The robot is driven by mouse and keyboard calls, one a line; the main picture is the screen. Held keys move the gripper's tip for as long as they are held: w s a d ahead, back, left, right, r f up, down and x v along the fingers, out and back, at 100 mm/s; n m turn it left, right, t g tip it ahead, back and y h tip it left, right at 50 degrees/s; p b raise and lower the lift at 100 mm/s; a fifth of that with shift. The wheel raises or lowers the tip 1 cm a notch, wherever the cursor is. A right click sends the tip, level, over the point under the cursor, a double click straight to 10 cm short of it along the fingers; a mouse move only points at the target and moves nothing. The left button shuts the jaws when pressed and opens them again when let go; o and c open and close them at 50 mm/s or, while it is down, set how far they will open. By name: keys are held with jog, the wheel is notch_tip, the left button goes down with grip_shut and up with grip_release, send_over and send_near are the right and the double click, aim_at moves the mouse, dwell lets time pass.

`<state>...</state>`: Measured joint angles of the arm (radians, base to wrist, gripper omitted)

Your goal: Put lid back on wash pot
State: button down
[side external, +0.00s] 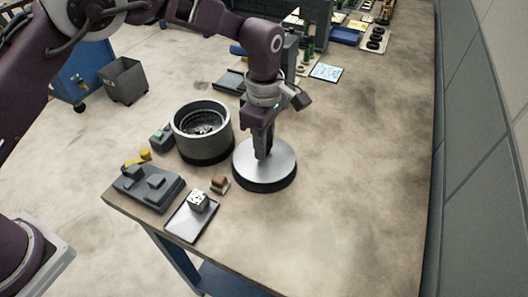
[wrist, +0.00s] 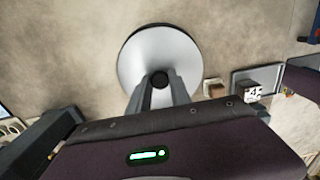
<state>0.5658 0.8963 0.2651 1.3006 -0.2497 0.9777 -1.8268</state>
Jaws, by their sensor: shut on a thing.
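The lid (side external: 278,172) is a round silver disc with a dark rim, low at the bench top to the right of the wash pot. I cannot tell whether it touches the bench. My gripper (side external: 263,155) points down and is shut on the lid's central knob. In the wrist view the lid (wrist: 140,60) shows with its dark knob (wrist: 160,79) between my fingertips (wrist: 160,88). The wash pot (side external: 187,128) is a grey cylinder with a dark base, standing upright and open at the top. Some grey shape shows inside it. The pot is not clearly seen in the wrist view.
In front of the pot are a dark grey block fixture (side external: 150,188), a metal tray (side external: 186,224) with a marked cube (side external: 198,201), and a small brown block (side external: 220,183). The bench (side external: 350,180) is clear to the right. Bottles and trays stand at the back.

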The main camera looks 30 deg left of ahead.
jog(key=r, duration=0.7)
jog(key=shift+w+a+r, duration=0.1)
jog(key=shift+a+r, duration=0.15)
jog(key=shift+r, duration=0.15)
jog(key=a+r+n, duration=0.3)
jog(key=a, duration=0.5)
jog(key=a+r+n, duration=0.3)
jog(key=a, duration=0.5)
notch_tip(320, 180, down, 6)
jog(key=shift+f, duration=0.15)
dwell(0.5)
jog(key=c, duration=0.6)
grip_release()
